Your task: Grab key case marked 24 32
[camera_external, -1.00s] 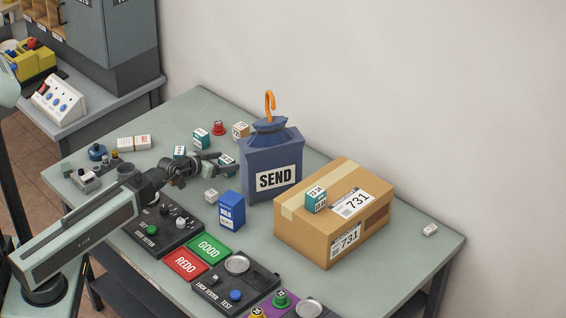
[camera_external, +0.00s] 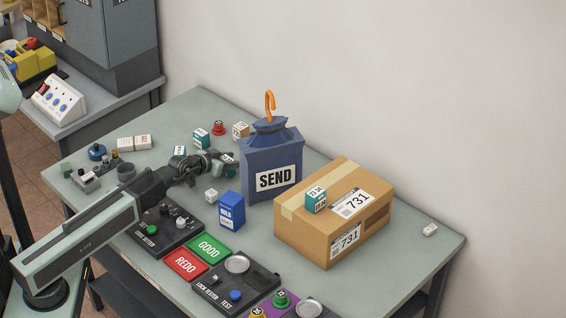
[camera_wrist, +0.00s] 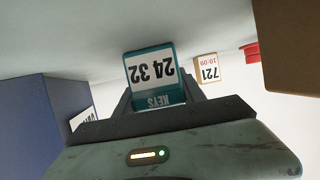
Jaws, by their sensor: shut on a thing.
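The teal and white key case marked 24 32 (camera_wrist: 150,72) shows upside down in the wrist view, between the jaws of my gripper (camera_wrist: 165,98). My gripper is shut on it. In the external view my gripper (camera_external: 222,165) is just left of the blue SEND bag, and the held case (camera_external: 228,158) is partly hidden by the jaws. It appears raised a little above the table; the exact gap is hard to tell.
The blue SEND bag (camera_external: 257,158) with an orange hook stands close on the right. A blue box (camera_external: 231,209) and small white cube (camera_external: 211,195) stand in front. Other cases (camera_external: 201,139) and a red object (camera_external: 218,128) are behind. The cardboard box (camera_external: 310,238) bears a 23 34 case (camera_external: 316,199).

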